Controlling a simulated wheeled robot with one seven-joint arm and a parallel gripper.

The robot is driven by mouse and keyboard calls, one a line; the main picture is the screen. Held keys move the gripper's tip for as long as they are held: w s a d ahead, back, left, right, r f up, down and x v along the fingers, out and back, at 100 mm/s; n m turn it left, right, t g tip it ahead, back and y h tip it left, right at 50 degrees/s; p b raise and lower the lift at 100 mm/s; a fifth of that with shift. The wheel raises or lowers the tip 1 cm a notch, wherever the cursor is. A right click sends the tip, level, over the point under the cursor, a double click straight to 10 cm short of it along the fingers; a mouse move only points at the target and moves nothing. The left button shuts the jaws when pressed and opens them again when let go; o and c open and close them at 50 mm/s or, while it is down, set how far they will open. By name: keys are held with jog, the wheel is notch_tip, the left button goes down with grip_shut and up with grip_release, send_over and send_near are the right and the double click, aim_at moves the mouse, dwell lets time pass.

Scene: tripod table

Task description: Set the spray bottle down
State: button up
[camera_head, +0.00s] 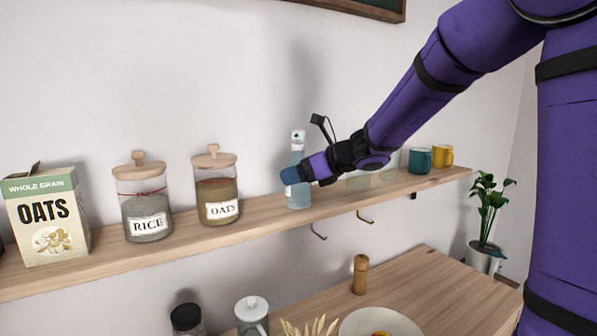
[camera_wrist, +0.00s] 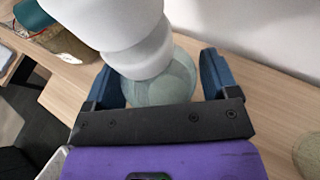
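The spray bottle (camera_head: 297,190) stands upright on the wall shelf (camera_head: 262,220) in the head view, its clear bluish body low and its white top above. Its base appears to rest on the shelf board. My gripper (camera_head: 291,176) reaches in from the right with its blue fingers at the bottle's body. The white top covers part of the body there.
On the shelf to the left stand an oats jar (camera_head: 217,190), a rice jar (camera_head: 143,203) and an oats box (camera_head: 48,217). To the right are clear glasses (camera_head: 388,168), a teal mug (camera_head: 420,160) and a yellow mug (camera_head: 443,156). Bare shelf lies between the oats jar and bottle.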

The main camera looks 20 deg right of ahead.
jog(key=shift+o, duration=0.5)
jog(key=shift+r, duration=0.1)
jog(key=shift+d+r, duration=0.1)
jog(key=shift+r, duration=0.05)
jog(key=v, duration=1.2)
jog(key=s+a+f+n+g+h, duration=0.2)
jog(key=s+a+n, duration=0.1)
jog(key=s+n, duration=0.4)
jog(key=s+a+f+n+g+h, duration=0.1)
jog(key=s+a+n+g, duration=0.2)
jog(key=s+n, duration=0.45)
jog(key=s+d+f+n+h, duration=0.1)
jog(key=s+d+n+h, duration=0.1)
jog(key=s+n, duration=0.3)
jog(key=s+d+f+n+h, duration=0.2)
jog(key=s+n+h, duration=0.2)
jog(key=s+n, duration=0.2)
jog(key=shift+s+n, duration=0.3)
jog(key=shift+n, duration=0.65)
